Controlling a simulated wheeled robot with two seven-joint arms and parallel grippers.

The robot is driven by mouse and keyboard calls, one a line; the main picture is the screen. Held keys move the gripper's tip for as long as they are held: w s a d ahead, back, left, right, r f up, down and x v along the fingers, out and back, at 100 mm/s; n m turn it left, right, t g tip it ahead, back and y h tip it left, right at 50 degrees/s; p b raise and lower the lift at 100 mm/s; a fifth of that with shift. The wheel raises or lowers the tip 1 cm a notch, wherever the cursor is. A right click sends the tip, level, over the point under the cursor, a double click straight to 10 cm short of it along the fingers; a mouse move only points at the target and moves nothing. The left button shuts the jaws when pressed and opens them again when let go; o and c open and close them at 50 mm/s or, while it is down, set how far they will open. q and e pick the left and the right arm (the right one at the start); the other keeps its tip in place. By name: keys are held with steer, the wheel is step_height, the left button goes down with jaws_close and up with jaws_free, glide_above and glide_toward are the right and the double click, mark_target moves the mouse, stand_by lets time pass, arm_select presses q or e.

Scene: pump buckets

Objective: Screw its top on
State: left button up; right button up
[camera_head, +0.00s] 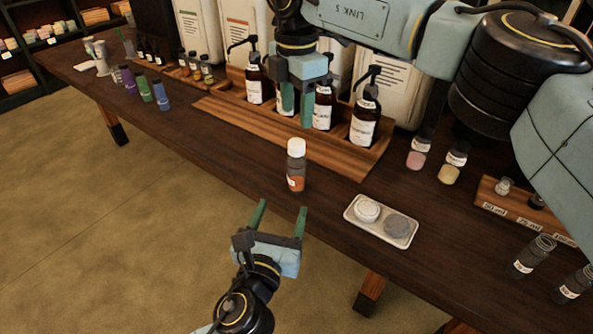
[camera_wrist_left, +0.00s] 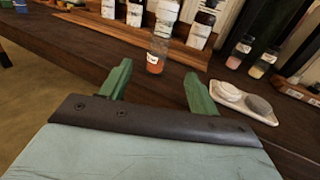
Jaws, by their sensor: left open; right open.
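A small clear bottle (camera_head: 294,178) with orange contents stands upright near the table's front edge. A white top (camera_head: 296,148) sits on its mouth; I cannot tell how tightly. The bottle also shows in the left wrist view (camera_wrist_left: 156,58), beyond and between the fingertips. My left gripper (camera_head: 282,208) is open and empty, in front of the bottle and apart from it, its green fingers (camera_wrist_left: 158,74) pointing toward it. My right gripper (camera_head: 298,100) is open, pointing down above and behind the bottle, with nothing visible between its fingers. It hides part of the pump bottles.
A white tray (camera_head: 350,211) with a white lid (camera_head: 367,210) and a grey lid (camera_head: 397,225) lies right of the bottle. A wooden rack (camera_head: 345,158) holds pump bottles (camera_head: 365,122) behind. Small jars (camera_head: 415,159) stand at right.

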mark_target(294, 175)
arm_select(q)
steer(key=x, duration=1.3)
steer(key=shift+w, duration=0.2)
steer(key=shift+f, duration=0.1)
jaws_close()
